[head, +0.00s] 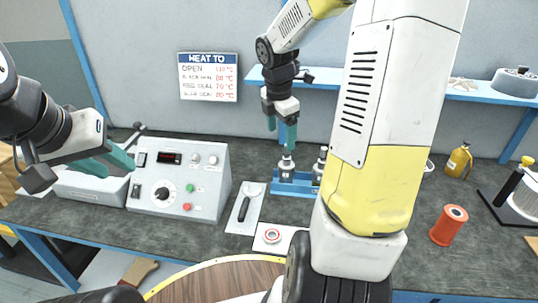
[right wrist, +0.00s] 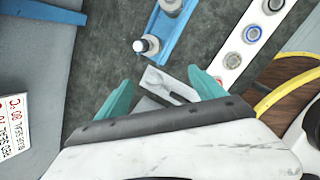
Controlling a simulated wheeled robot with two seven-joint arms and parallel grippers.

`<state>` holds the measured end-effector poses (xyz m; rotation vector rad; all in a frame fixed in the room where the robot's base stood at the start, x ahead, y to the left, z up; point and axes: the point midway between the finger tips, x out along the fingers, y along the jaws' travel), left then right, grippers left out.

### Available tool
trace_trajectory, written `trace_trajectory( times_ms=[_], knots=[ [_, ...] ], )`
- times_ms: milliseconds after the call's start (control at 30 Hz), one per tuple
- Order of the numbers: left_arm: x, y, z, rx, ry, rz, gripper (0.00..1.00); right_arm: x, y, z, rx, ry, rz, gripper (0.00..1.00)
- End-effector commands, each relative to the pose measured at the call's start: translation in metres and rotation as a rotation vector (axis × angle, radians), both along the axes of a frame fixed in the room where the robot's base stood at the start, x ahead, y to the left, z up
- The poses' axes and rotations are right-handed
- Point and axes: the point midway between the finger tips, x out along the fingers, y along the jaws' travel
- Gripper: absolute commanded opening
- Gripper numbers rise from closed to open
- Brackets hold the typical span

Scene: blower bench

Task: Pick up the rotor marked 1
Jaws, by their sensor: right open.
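A blue rack (head: 291,188) on the bench holds upright metal rotors. One rotor (head: 286,166) stands at its left end and another rotor (head: 321,163) stands to its right, partly beside my arm. No number is readable on either. In the right wrist view, the near rotor (right wrist: 147,45) shows from above on the blue rack (right wrist: 185,22). My right gripper (head: 282,131) is open and empty, above the left rotor in the head view. In the right wrist view the rotor lies beyond its fingertips (right wrist: 162,80). My left gripper (head: 115,166) is open and empty beside the control box.
A control box (head: 178,182) stands left of the rack. A white strip (right wrist: 242,48) with several rings lies near the rack. A red spool (head: 449,226) and a yellow bottle (head: 459,161) stand at right.

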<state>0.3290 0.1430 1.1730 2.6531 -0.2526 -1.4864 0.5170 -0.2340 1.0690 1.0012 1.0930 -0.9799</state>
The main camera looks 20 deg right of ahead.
Motion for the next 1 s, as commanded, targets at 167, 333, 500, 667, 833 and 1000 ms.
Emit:
trace_trajectory(
  times_ms=[167,333,500,667,833,1000],
  knots=[
    [0.000,0.000,0.000,0.000,0.000,0.000,0.36,0.035,-0.024,-0.051,-0.033,0.100,0.369,0.79],
    [0.000,0.000,0.000,0.000,0.000,0.000,0.36,0.053,-0.036,-0.079,-0.041,0.137,0.589,0.79],
    [0.000,0.000,0.000,0.000,0.000,0.000,0.36,0.059,-0.041,-0.093,-0.044,0.148,0.669,0.79],
    [0.000,0.000,0.000,0.000,0.000,0.000,0.36,0.061,-0.042,-0.111,-0.043,0.149,0.673,0.79],
    [0.000,0.000,0.000,0.000,0.000,0.000,0.36,0.062,-0.045,-0.125,-0.044,0.148,0.672,0.79],
    [0.000,0.000,0.000,0.000,0.000,0.000,0.36,0.065,-0.048,-0.150,-0.042,0.150,0.672,0.79]
  ],
)
